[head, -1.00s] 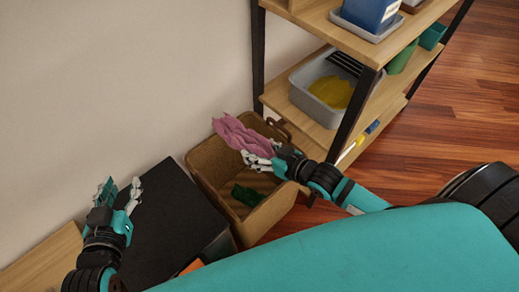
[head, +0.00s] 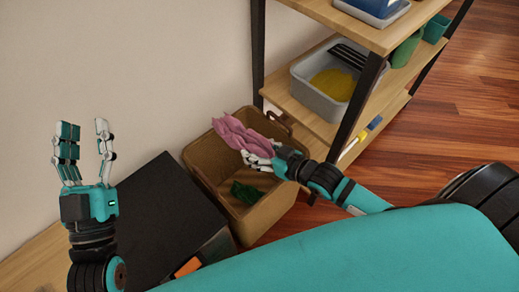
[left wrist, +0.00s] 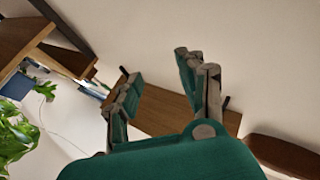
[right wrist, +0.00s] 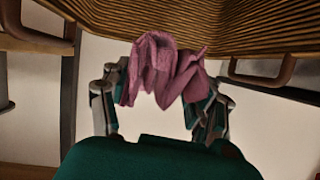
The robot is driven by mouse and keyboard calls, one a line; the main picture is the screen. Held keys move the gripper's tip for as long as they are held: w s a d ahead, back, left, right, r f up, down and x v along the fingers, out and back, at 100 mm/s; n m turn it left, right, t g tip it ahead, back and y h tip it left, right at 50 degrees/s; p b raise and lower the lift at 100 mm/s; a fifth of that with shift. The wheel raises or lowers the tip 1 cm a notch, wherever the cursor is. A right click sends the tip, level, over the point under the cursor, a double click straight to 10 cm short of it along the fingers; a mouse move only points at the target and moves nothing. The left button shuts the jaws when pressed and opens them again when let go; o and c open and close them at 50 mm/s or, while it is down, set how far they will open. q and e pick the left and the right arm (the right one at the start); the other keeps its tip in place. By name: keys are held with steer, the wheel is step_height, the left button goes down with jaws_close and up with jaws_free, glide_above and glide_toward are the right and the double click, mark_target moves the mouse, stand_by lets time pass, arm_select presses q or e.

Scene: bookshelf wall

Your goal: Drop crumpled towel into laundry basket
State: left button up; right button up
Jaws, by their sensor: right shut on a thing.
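The crumpled pink towel (head: 243,136) is held by my right gripper (head: 258,157) over the laundry basket (head: 271,214). In the right wrist view the towel (right wrist: 162,70) hangs between the fingers of my right gripper (right wrist: 158,100). The basket is tan and woven, with handles, and its ribbed side (right wrist: 240,25) shows at the top of the right wrist view. A dark green cloth (head: 246,193) lies inside it. My left gripper (head: 84,155) is raised at the left, fingers apart and empty; it also shows open in the left wrist view (left wrist: 165,85).
A wooden shelf unit with dark posts (head: 257,50) stands right of the basket, holding a grey bin (head: 325,97). A black box (head: 160,215) sits left of the basket. The wall is behind; wooden floor (head: 450,110) is open at right.

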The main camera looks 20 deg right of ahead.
arm_select(q)
steer(key=shift+s+r+t, duration=0.3)
steer(key=shift+r+t, duration=0.2)
steer(key=shift+r, duration=0.05)
arm_select(e)
steer(key=shift+f, duration=0.1)
steer(key=o, duration=1.2)
steer(key=v, duration=1.2)
arm_select(q)
steer(key=shift+s, duration=0.1)
arm_select(e)
steer(key=shift+d, duration=0.1)
